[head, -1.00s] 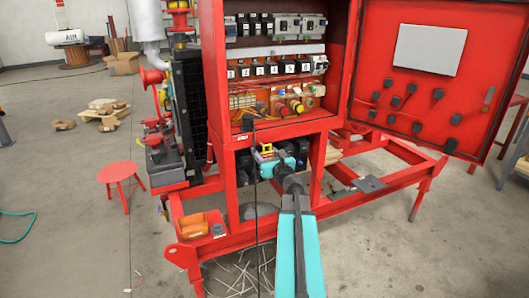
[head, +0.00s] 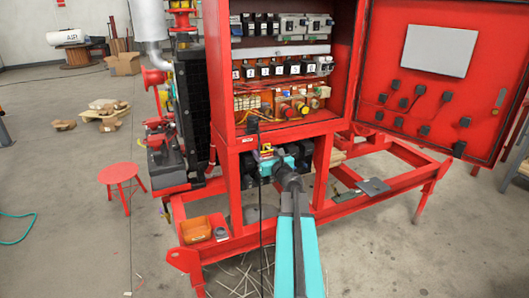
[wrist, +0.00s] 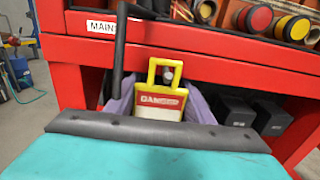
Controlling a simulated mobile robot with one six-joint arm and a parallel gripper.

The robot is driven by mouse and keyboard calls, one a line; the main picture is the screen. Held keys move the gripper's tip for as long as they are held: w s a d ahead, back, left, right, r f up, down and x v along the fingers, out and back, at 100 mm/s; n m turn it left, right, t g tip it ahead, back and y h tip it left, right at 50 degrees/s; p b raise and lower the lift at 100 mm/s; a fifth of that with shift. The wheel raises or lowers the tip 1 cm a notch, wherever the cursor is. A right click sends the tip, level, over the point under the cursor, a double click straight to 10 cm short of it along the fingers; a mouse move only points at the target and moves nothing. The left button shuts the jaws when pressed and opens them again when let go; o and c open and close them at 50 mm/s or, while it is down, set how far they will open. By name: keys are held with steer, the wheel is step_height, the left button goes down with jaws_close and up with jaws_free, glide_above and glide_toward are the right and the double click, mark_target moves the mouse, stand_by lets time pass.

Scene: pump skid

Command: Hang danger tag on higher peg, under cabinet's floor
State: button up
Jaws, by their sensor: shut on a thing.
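The danger tag (wrist: 158,104) is a yellow frame with a red DANGER band and a square hanging loop at its top. It stands roughly upright in the wrist view, and also shows small in the head view (head: 265,154). My gripper (head: 272,163) is shut on the tag, just below the front edge of the red cabinet's floor (wrist: 215,50). A grey round end (wrist: 168,74), perhaps a peg, shows within the loop. I cannot tell whether the loop is around it or only in front of it. No second peg is clear.
A black cable (wrist: 119,45) hangs close to the left of the tag. Dark boxes (wrist: 235,110) sit behind, under the cabinet. Red frame legs (head: 234,185) stand on both sides. The cabinet door (head: 435,75) is open at right.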

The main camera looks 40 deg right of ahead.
steer(key=shift+f, duration=0.15)
steer(key=shift+d, duration=0.15)
stand_by(0.4)
steer(key=o, duration=1.1)
steer(key=shift+o, duration=0.2)
steer(key=shift+s, duration=0.15)
steer(key=shift+b+v, duration=0.85)
steer(key=shift+v, duration=3.1)
steer(key=shift+s+p, duration=0.15)
steer(key=shift+p, duration=0.85)
steer(key=p+v, duration=0.2)
steer(key=p, duration=0.2)
steer(key=shift+p, duration=0.4)
